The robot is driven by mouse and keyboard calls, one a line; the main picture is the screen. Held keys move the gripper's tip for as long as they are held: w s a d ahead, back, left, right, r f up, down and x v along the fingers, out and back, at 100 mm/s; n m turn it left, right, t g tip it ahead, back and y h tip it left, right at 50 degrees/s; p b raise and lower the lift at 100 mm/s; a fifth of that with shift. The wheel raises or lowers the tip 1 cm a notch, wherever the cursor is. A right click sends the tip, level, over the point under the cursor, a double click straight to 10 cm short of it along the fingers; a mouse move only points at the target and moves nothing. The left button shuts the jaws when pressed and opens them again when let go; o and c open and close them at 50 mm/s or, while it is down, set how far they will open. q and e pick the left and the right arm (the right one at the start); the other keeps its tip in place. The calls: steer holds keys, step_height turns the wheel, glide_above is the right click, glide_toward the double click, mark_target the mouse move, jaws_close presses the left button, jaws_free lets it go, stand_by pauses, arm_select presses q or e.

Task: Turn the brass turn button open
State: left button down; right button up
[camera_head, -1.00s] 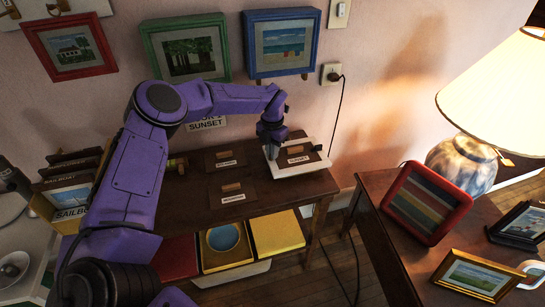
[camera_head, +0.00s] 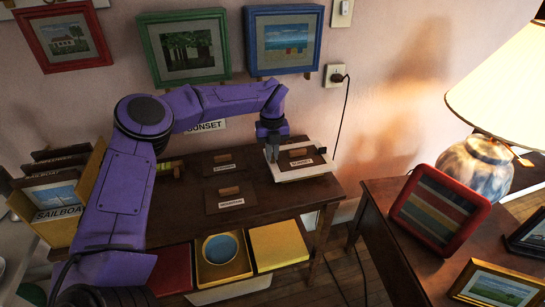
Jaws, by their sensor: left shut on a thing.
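My left gripper (camera_head: 272,151) points down at the left edge of a white-framed board (camera_head: 312,173) on the brown table. A dark panel (camera_head: 297,155) with a wooden handle and a white label lies on that board. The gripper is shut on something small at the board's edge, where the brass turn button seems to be. The fingers hide it, so its angle cannot be told. My right gripper is not in view.
Two more dark handled panels (camera_head: 229,203) lie on the brown table (camera_head: 192,216). Framed pictures (camera_head: 285,41) hang behind. A side table (camera_head: 385,225) with a lamp (camera_head: 478,165) stands right.

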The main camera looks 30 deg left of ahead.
arm_select(q)
steer(key=shift+f+n+b, duration=0.1)
steer(key=shift+n+b, duration=0.2)
steer(key=shift+n, duration=0.3)
steer(key=c, duration=1.2)
jaws_free()
step_height(320, 180, up, 11)
steer(key=shift+f, duration=0.15)
